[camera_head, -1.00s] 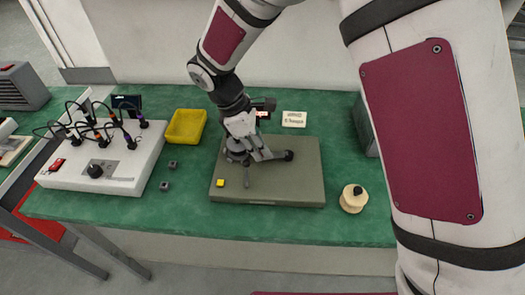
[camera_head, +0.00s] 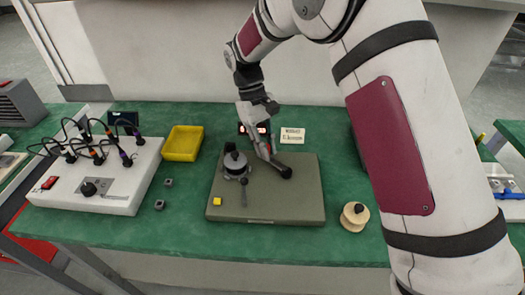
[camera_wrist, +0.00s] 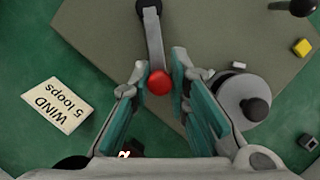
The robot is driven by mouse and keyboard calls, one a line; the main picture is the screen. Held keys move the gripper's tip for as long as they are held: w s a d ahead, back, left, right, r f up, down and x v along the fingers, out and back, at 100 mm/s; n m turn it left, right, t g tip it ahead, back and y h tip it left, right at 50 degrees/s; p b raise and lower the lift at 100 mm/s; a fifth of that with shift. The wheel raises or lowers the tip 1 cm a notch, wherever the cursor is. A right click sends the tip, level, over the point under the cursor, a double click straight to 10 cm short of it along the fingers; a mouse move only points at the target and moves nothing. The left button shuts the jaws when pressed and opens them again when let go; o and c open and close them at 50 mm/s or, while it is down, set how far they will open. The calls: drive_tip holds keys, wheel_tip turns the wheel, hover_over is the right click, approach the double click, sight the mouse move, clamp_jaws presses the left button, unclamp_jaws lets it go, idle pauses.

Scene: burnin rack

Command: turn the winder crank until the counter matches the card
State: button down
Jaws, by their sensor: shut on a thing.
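The winder stands on an olive base plate (camera_head: 290,205). Its crank arm (camera_wrist: 153,35) ends in a red knob (camera_wrist: 160,82). My gripper (camera_wrist: 160,72) is shut on this knob, with one finger on each side. In the head view my gripper (camera_head: 266,148) is at the plate's back edge, and the crank slants from the dark pivot (camera_head: 286,172) up and left to it. The counter (camera_head: 262,128) is behind, partly covered by my gripper; its lit digits are unreadable. The card (camera_wrist: 54,106) reads "WIND 5 loops"; it lies behind the plate in the head view (camera_head: 292,135).
A grey drum with a black cap (camera_head: 236,162) stands left of the crank, with a small lever (camera_head: 243,190) in front. A yellow tray (camera_head: 183,143), a white box with cables (camera_head: 95,185) and small dark cubes (camera_head: 160,204) are left. A pale spool (camera_head: 354,216) stands right.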

drive_tip(key=shift+w+d+m+y, duration=0.4)
drive_tip(key=shift+w+d+m, duration=0.1)
drive_tip(key=shift+m, duration=0.5)
drive_tip(key=shift+d, duration=0.1)
drive_tip(key=c, duration=1.5)
unclamp_jaws()
drive_tip(key=shift+r, duration=0.15)
drive_tip(key=v, duration=1.1)
drive_tip(key=shift+w+r, duration=0.25)
drive_tip(key=shift+w, duration=0.1)
